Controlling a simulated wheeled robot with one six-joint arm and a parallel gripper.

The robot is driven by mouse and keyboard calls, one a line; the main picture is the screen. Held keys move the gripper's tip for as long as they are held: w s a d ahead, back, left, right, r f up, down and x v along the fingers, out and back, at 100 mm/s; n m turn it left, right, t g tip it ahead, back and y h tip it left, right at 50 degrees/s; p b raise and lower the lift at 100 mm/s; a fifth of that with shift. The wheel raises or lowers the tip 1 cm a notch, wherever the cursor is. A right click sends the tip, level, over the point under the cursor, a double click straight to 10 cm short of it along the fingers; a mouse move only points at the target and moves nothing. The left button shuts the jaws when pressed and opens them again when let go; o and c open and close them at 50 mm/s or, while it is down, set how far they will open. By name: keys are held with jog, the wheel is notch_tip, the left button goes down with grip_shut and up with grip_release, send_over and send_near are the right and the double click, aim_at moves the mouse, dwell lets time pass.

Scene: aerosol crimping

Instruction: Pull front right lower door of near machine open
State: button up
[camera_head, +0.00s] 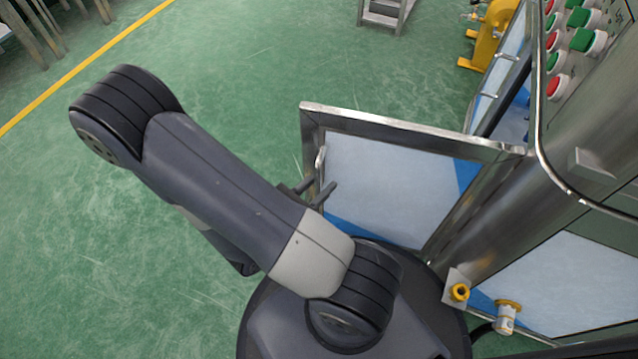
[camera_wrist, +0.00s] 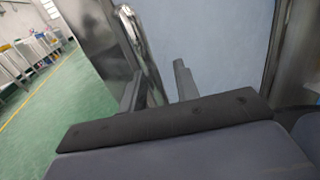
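The door (camera_head: 390,185) of the near machine has a steel frame and a pale, see-through panel. It stands swung out from the machine body, its hinge side at the right in the head view. Its steel bar handle (camera_head: 320,160) is on the free edge at the left. In the wrist view the handle (camera_wrist: 136,38) runs down toward my gripper (camera_wrist: 158,88). My gripper's fingers are spread, one on each side of the handle's lower end, with a visible gap to the right finger. In the head view my gripper (camera_head: 312,191) is beside the door's free edge, partly hidden by my arm.
The machine's button panel (camera_head: 570,45) is at the upper right. A second door (camera_head: 497,75) with handles stands out behind it, near a yellow device (camera_head: 492,35). Yellow and white fittings (camera_head: 507,315) stick out at the lower right. Green floor (camera_head: 240,80) is clear to the left.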

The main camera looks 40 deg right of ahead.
jog(key=shift+a, duration=0.55)
jog(key=p+v, duration=0.3)
jog(key=v, duration=0.6)
jog(key=shift+s+a, duration=0.15)
jog(key=shift+a, duration=0.2)
jog(key=b+x, duration=0.2)
jog(key=x, duration=0.6)
jog(key=shift+d+b, duration=0.25)
jog(key=shift+b, duration=0.05)
jog(key=shift+x, duration=1.15)
jog(key=shift+r, duration=0.1)
